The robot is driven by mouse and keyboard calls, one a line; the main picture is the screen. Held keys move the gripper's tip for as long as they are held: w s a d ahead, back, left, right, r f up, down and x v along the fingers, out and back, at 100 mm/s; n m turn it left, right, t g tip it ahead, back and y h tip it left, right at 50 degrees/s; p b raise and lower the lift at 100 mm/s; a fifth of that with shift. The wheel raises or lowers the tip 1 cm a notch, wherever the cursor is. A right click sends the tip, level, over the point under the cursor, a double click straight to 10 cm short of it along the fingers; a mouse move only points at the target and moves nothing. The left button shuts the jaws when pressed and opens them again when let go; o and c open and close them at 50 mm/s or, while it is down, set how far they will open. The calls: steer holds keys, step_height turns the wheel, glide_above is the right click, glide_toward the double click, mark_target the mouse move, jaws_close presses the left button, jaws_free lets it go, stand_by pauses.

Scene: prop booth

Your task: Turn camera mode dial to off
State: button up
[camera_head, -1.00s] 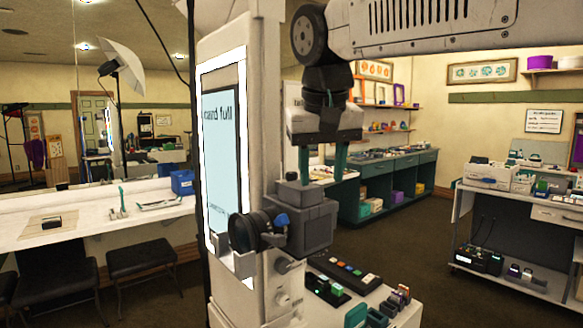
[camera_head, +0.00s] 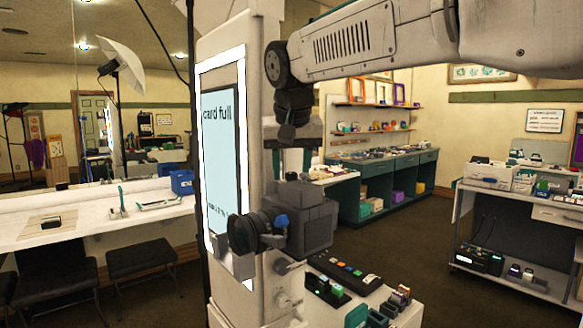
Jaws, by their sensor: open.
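The dark grey camera (camera_head: 318,226) is mounted on the white booth column, its black lens (camera_head: 245,233) pointing left. A small blue knob (camera_head: 281,221) shows on the camera beside the lens; I cannot tell whether it is the mode dial. A raised block (camera_head: 300,193) is on top of the camera. No contact with the camera is visible.
A lit screen (camera_head: 222,140) on the booth column reads "card full". A black button panel (camera_head: 344,267) and small coloured items are on the white ledge below the camera. A white cart (camera_head: 520,215) stands at right, with open floor between.

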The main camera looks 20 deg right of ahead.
jaws_close()
steer(key=shift+n, duration=0.4)
steer(key=n, duration=0.2)
steer(key=n+y, duration=0.2)
steer(key=n, duration=0.1)
steer(key=shift+d+n, duration=0.3)
steer(key=shift+d, duration=0.05)
steer(key=n+y, duration=0.1)
steer(key=n, duration=0.1)
steer(key=n+g+y, duration=0.1)
steer(key=n, duration=0.2)
steer(key=shift+w+d, duration=0.1)
steer(key=shift+d, duration=0.1)
steer(key=shift+n, duration=0.4)
jaws_free()
